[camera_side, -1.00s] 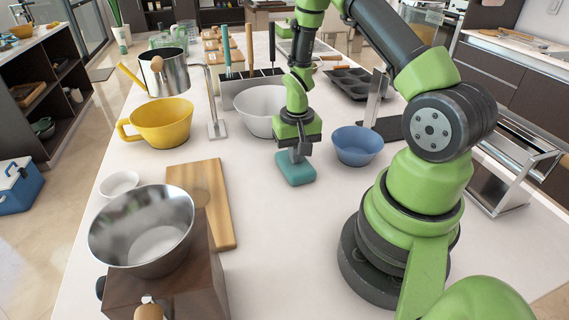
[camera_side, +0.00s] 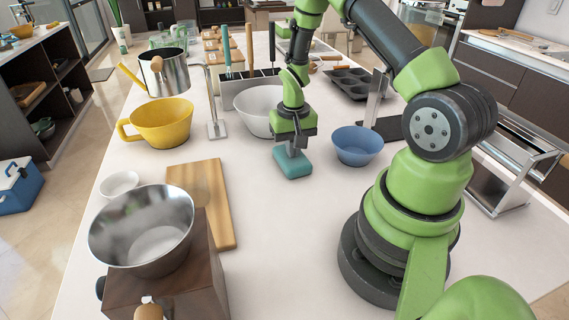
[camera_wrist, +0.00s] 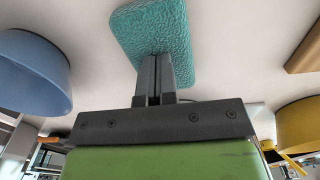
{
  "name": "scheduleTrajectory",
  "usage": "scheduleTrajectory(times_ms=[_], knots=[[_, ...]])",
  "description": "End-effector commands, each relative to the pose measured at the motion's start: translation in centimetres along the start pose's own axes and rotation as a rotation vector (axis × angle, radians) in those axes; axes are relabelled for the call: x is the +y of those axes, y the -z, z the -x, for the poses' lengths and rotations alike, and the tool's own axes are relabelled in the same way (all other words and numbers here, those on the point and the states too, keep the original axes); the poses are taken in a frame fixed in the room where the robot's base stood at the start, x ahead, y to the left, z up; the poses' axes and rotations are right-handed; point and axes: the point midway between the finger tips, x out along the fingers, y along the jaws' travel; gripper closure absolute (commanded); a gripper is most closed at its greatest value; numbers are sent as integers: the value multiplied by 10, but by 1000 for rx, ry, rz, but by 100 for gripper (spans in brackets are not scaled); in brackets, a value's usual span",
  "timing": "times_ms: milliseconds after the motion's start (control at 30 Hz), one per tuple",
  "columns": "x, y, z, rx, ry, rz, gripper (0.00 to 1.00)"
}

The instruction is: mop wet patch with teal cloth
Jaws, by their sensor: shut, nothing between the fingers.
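The teal cloth (camera_side: 293,166) is a thick rounded block on the white counter, left of the blue bowl. It also shows in the wrist view (camera_wrist: 180,25), directly in front of my fingertips. My gripper (camera_side: 292,150) points down over the cloth's far part. Its fingers are shut together with nothing between them, and their tips (camera_wrist: 156,60) appear to meet the cloth's top; exact contact is hard to tell. No wet patch shows clearly on the counter; part of the surface is hidden by my gripper and the cloth.
The blue bowl (camera_side: 358,146) stands close on the right, the white bowl (camera_side: 248,103) behind. A wooden board (camera_side: 215,215), yellow pot (camera_side: 163,124) and metal bowl (camera_side: 142,230) are to the left. The counter in front of the cloth is clear.

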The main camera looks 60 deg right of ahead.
Motion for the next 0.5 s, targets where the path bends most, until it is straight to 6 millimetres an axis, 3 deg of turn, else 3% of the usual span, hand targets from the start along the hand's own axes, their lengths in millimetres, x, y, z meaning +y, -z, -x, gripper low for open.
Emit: scheduleTrajectory(times_ms=[500], knots=[[0,-45,0,-8,-2,-1,100]])
